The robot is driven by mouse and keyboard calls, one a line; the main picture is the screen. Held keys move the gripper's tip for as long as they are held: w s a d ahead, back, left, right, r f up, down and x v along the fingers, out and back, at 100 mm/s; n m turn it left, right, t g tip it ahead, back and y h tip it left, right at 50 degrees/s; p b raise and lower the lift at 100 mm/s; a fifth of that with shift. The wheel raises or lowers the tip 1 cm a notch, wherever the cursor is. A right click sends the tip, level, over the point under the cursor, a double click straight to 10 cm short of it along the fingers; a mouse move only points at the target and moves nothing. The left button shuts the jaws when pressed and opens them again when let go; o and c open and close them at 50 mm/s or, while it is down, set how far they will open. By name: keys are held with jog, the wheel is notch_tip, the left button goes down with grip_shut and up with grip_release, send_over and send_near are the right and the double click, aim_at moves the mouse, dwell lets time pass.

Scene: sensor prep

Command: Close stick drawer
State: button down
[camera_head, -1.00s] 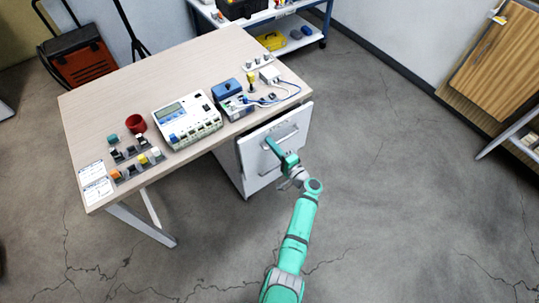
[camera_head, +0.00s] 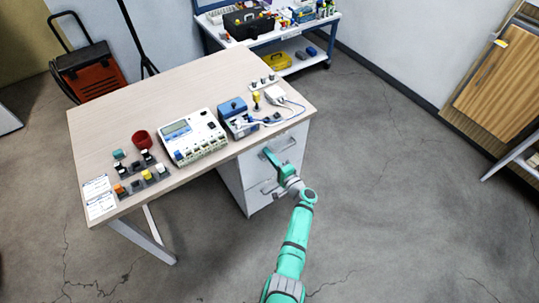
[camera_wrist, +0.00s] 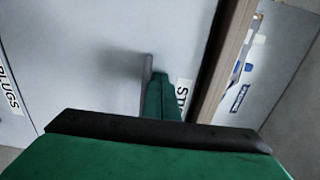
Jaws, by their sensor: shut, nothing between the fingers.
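The stick drawer is the upper drawer of the white cabinet under the desk. Its front (camera_head: 293,155) sits close under the desk edge, with no open gap seen. In the wrist view its front (camera_wrist: 110,40) carries a partly hidden label starting "STI" (camera_wrist: 183,98) and a grey handle (camera_wrist: 147,85). My green gripper (camera_head: 269,154) is shut and empty, its tips at this front. In the wrist view the fingertips (camera_wrist: 160,90) are right beside the handle; I cannot tell if they touch it.
The lower drawer (camera_head: 259,200) bears a "PLUGS" label (camera_wrist: 9,88) in the wrist view and looks shut. The desk top (camera_head: 150,95) holds a white device (camera_head: 193,138), a blue box (camera_head: 232,106), a red cup (camera_head: 141,139) and small blocks. The floor right of the desk is clear.

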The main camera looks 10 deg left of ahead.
jog(key=v, duration=1.4)
